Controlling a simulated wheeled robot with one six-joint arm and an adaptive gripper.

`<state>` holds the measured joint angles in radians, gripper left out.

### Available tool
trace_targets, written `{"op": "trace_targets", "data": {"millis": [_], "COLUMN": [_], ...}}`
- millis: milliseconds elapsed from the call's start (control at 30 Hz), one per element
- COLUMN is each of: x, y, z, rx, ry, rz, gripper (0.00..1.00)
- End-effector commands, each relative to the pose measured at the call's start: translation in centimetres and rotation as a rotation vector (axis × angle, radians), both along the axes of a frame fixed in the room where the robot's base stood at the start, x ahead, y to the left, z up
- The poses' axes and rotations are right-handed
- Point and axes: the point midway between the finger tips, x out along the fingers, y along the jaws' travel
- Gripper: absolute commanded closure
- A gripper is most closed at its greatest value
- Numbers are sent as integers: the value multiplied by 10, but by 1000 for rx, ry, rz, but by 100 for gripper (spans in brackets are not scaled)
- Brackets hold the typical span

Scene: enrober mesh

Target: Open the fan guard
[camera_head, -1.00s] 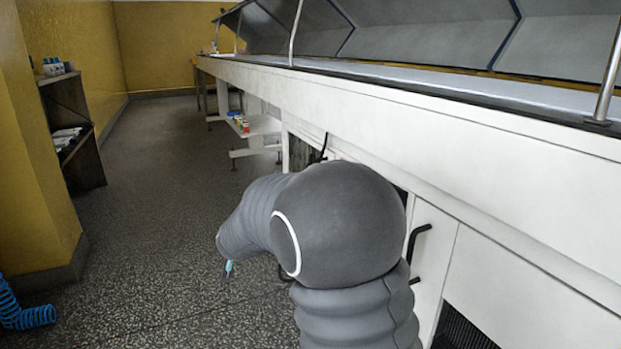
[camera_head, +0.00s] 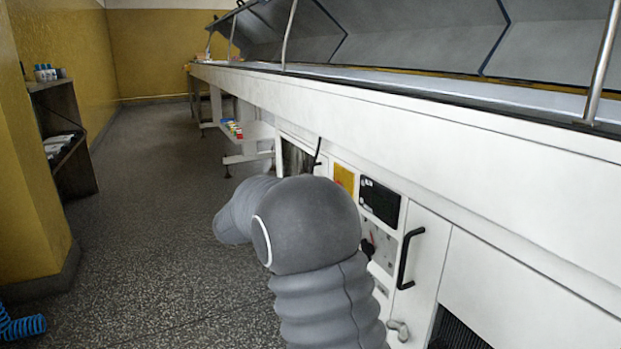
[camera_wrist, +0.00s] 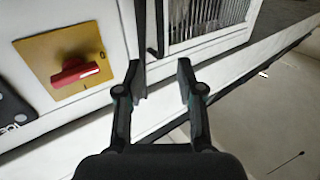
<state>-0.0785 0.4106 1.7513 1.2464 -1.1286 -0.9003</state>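A slatted grille panel in a white frame, which looks like the fan guard (camera_wrist: 205,18), is at the top of the wrist view. A dark handle (camera_wrist: 151,27) stands along its left side. In the head view the guard (camera_head: 296,158) is a dark opening low on the machine's front, partly hidden by my arm, with the black handle (camera_head: 317,153) beside it. My gripper (camera_wrist: 160,80) is open and empty. Its fingers are apart in front of the white panel, below the handle in the picture. Contact is not visible. The head view hides the gripper behind my arm.
A yellow plate with a red rotary switch (camera_wrist: 75,70) is left of the gripper. A black display (camera_head: 380,202) and a cabinet door with a black handle (camera_head: 409,258) are on the machine's front. The grey floor (camera_head: 160,200) is open to the left.

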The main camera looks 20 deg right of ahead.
Motion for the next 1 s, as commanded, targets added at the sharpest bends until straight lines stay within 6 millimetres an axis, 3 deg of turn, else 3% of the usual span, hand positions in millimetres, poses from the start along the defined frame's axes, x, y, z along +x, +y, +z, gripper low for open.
{"op": "trace_targets", "data": {"millis": [300,500,700,1000], "x": [35,52,60,61], "y": [-50,-72,-83,-84], "z": [-1,-1,-1,0], "rx": [1,1,1,1], "ry": [-1,0,1,1], "rz": [-1,2,2,3], "gripper": [63,63,63,63]}}
